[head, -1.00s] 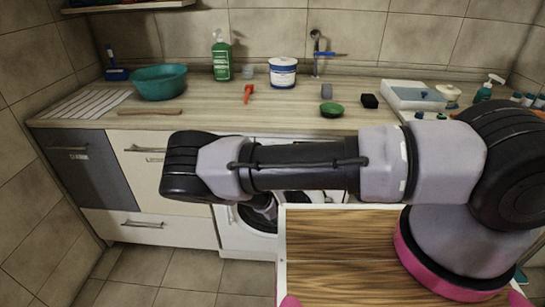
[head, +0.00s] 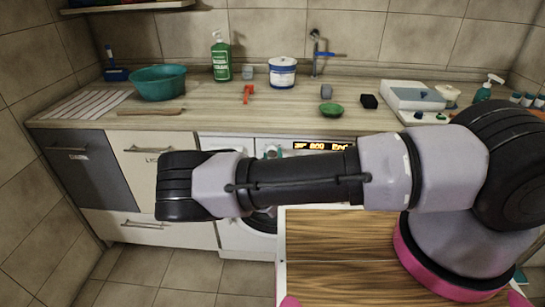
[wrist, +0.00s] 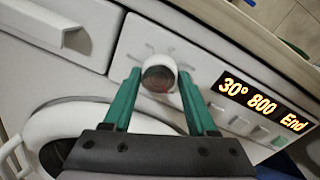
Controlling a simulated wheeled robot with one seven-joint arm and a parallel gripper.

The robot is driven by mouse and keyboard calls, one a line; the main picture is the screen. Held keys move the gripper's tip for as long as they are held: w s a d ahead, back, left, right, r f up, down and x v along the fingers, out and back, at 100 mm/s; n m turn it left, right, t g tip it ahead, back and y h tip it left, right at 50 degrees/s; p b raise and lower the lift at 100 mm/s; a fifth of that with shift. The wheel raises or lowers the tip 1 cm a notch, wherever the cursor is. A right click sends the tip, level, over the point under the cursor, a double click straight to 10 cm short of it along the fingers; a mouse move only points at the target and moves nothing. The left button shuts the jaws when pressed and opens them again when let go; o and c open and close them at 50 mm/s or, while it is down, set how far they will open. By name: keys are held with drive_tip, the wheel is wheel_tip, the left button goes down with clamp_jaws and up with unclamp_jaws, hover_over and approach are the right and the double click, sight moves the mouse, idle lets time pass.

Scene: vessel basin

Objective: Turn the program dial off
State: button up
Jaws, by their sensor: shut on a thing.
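The program dial (wrist: 158,75) is a round knob with a silvery face on the washing machine's white front panel, seen in the wrist view. My gripper (wrist: 160,80) has its two green fingers on either side of the dial, shut on it. The lit display (wrist: 262,105) beside the dial reads 30°, 800 and End. In the head view the display (head: 321,146) shows above my forearm. My arm hides much of the machine there, and only a bit of green finger shows near the panel.
The machine's round door (wrist: 60,150) is below the panel. Drawers with handles (head: 142,149) stand to its left.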

drive_tip(key=n+h, duration=0.1)
drive_tip(key=n, duration=1.1)
drive_tip(key=n+h, duration=0.1)
drive_tip(key=n, duration=1)
drive_tip(key=shift+a+n, duration=0.15)
drive_tip(key=shift+n, duration=0.25)
idle(0.4)
drive_tip(key=o, duration=1.4)
drive_tip(key=shift+r, duration=0.1)
drive_tip(key=shift+c, duration=0.2)
drive_tip(key=s, duration=1)
drive_tip(key=shift+s+a+r, duration=0.25)
drive_tip(key=shift+s+a, duration=0.15)
